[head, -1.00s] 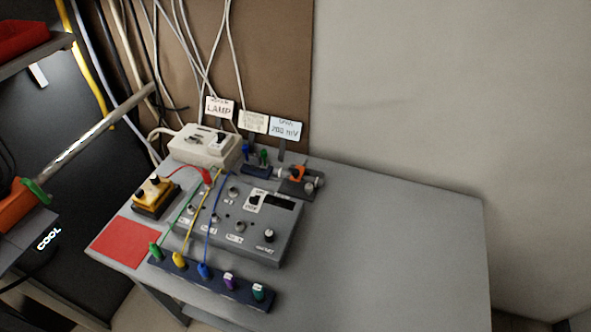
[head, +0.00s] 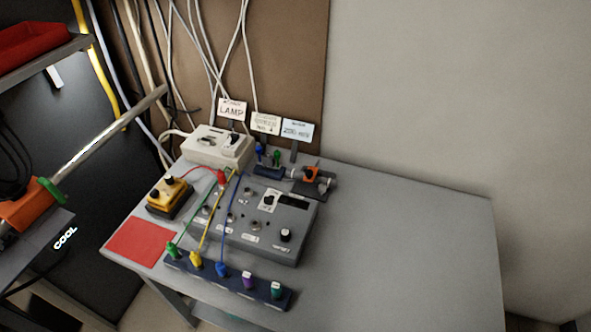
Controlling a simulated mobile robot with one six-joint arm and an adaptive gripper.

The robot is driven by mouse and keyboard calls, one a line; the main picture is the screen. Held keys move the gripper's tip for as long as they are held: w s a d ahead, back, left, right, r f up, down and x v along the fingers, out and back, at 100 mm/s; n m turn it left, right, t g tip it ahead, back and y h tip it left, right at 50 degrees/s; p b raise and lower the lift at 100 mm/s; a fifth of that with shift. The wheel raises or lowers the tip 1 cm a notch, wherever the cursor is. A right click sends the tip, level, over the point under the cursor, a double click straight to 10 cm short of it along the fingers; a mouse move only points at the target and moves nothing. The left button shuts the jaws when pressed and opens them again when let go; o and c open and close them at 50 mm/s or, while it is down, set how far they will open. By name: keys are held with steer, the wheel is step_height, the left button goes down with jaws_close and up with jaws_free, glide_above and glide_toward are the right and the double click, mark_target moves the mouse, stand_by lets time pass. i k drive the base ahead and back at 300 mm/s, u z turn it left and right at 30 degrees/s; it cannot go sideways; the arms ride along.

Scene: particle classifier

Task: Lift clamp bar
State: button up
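My gripper is not in view. I cannot tell for sure which thing is the clamp bar. A long silver bar (head: 112,128) slants up to the right at the left side. Its lower end meets an orange block (head: 33,203) and a green collar (head: 50,191). A small fixture with an orange block (head: 310,173) and a short metal rod sits on the back of the grey table (head: 400,240). Nothing of mine touches either one.
On the table stand a grey control box (head: 262,230), a cream lamp unit (head: 217,147), a yellow button box (head: 170,196), a red mat (head: 138,241) and a dark plug strip (head: 262,291). Cables hang behind. A shelf with a red bin (head: 38,43) is upper left. The table's right half is clear.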

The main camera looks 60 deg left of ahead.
mark_target(310, 174)
steer(key=u, duration=0.6)
steer(key=k, duration=1.25)
steer(key=u, duration=0.35)
steer(key=i, duration=1)
steer(key=u, duration=0.05)
